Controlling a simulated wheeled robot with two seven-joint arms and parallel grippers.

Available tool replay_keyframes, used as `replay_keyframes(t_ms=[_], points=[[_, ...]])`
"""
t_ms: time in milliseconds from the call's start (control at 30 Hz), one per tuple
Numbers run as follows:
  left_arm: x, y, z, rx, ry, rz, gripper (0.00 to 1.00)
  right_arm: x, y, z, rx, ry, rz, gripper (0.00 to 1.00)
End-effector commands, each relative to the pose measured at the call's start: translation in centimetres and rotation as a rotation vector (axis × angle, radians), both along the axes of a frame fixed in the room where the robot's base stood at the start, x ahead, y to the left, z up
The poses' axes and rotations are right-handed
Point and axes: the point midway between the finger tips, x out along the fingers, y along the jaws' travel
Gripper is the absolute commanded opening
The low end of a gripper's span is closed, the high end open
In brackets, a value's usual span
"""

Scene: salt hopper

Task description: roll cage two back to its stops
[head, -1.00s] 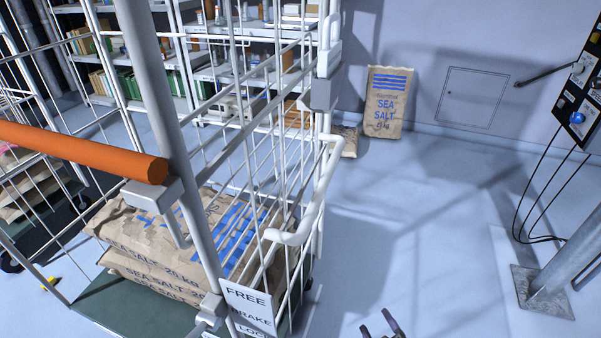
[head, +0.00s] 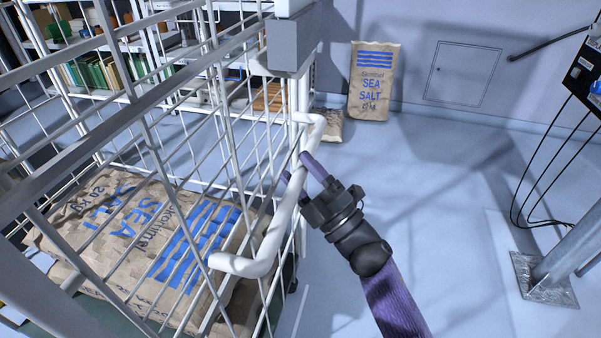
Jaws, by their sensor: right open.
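A white wire roll cage (head: 185,112) fills the left of the head view, close to me. Sea salt sacks (head: 130,215) lie stacked inside it. A white bent push handle (head: 272,232) stands out from the cage's right side. My right gripper (head: 302,170) is open at the upper part of this handle, with its purple fingers on either side of the bar or very near it; I cannot tell whether they touch it. My left gripper is not in view. The cage's stops are not visible, and I see no number on the cage.
A sea salt sack (head: 373,82) leans on the back wall, with a smaller one (head: 328,125) beside it. Shelves (head: 100,70) stand at the back left. A grey post on a base plate (head: 543,280) and hanging cables are at the right. The floor (head: 440,190) between is clear.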

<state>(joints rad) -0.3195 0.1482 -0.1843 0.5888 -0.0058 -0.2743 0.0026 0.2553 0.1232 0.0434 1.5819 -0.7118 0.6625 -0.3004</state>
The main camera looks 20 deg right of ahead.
Motion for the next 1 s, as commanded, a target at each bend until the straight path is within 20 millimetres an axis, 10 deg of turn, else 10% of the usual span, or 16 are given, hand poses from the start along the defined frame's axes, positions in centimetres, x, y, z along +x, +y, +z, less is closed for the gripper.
replay_keyframes(t_ms=[200, 533, 1000], points=[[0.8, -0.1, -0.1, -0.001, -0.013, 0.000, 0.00, 0.1, 0.0, 0.0, 0.000, 0.002, 0.000, 0.67], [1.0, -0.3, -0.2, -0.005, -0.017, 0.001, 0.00, 0.0, 0.0, 0.0, 0.000, 0.002, 0.000, 0.00], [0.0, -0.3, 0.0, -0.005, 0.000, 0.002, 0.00, 0.0, 0.0, -0.1, 0.001, 0.003, 0.000, 0.00]])
